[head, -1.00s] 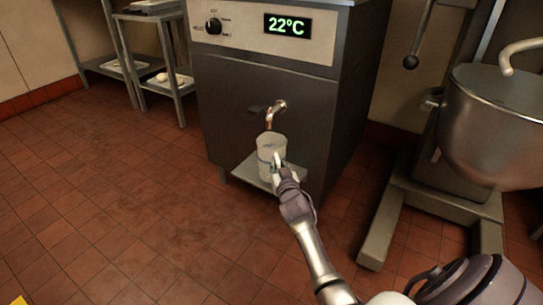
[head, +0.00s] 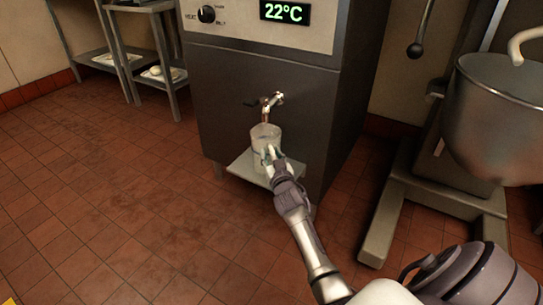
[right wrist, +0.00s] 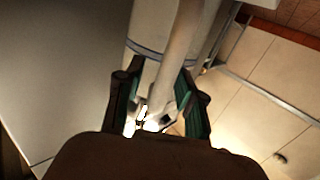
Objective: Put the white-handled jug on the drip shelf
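The pale translucent jug (head: 262,137) stands upright in the head view, below the tap and apparently on the drip shelf (head: 241,165); its base is partly hidden by my right gripper. In the right wrist view the jug (right wrist: 150,35) is at the top, with its white handle (right wrist: 180,55) running down between the fingers. My right gripper (head: 269,155) is at the handle side of the jug. In the right wrist view its teal-padded fingers (right wrist: 158,105) stand apart on both sides of the handle, with gaps showing. My left gripper is out of view.
The tap (head: 268,104) juts from the dark machine (head: 225,90) just above the jug. A mixer with a steel bowl (head: 495,120) stands at the right. A metal rack (head: 165,75) is at the back left. The tiled floor (head: 120,200) at left is clear.

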